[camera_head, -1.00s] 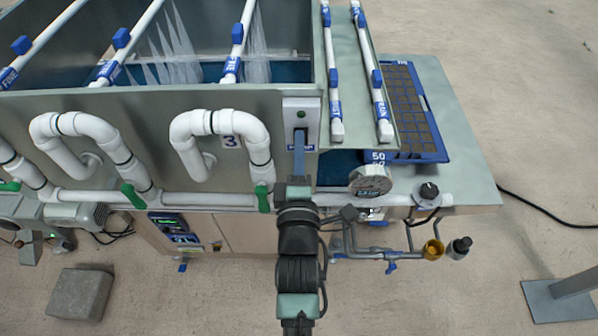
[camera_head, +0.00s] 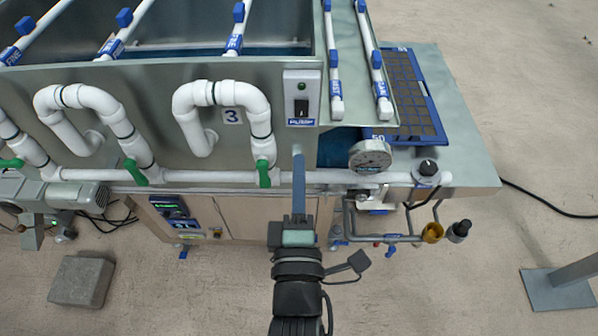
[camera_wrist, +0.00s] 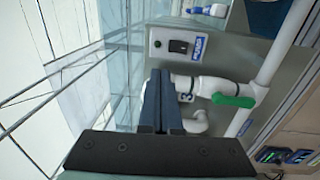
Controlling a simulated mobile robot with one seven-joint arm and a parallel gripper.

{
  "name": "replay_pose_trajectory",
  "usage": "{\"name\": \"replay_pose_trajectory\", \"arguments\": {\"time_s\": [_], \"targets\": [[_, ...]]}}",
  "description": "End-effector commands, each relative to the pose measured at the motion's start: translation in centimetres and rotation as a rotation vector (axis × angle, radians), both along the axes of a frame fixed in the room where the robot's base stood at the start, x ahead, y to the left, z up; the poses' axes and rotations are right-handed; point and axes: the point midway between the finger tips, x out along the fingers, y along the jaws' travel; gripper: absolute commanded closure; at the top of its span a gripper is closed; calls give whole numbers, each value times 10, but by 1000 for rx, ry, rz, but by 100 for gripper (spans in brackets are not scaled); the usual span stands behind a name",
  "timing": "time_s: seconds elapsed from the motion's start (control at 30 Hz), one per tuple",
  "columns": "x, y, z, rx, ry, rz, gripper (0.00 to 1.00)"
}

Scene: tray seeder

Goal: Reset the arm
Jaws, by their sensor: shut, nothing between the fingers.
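My gripper (camera_head: 298,150) is shut and empty, its blue fingers together, in front of the tank wall just below the PUMP switch. In the wrist view my gripper's fingers (camera_wrist: 161,80) point up toward the switch box and stand apart from it. The PUMP switch box (camera_head: 302,82) is a grey plate with a black rocker switch (camera_head: 301,108) and a small green lamp (camera_head: 305,86). The rocker (camera_wrist: 178,46) also shows in the wrist view, uncovered. No water streams show under the white spray pipes (camera_head: 237,28).
White piping with green valve handles (camera_head: 264,174) runs along the tank front. A pressure gauge (camera_head: 370,156) and black knob (camera_head: 427,167) sit to the right. A blue-rimmed seed tray (camera_head: 438,112) lies on the bench. The floor in front is mostly clear.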

Motion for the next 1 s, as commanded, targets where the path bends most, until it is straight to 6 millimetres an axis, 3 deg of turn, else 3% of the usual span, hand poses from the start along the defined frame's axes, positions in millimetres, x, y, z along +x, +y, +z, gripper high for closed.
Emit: {"name": "replay_pose_trajectory", "arguments": {"time_s": [0.53, 0.63, 0.77, 0.9, 1.0], "targets": [[0, 0, 0, 0, 0, 0, 100], [7, 0, 17, 47, -29, 2, 100], [26, -3, 80, 234, -127, 24, 100], [39, -5, 181, 546, -275, 105, 100], [34, -6, 253, 771, -372, 199, 100]]}}
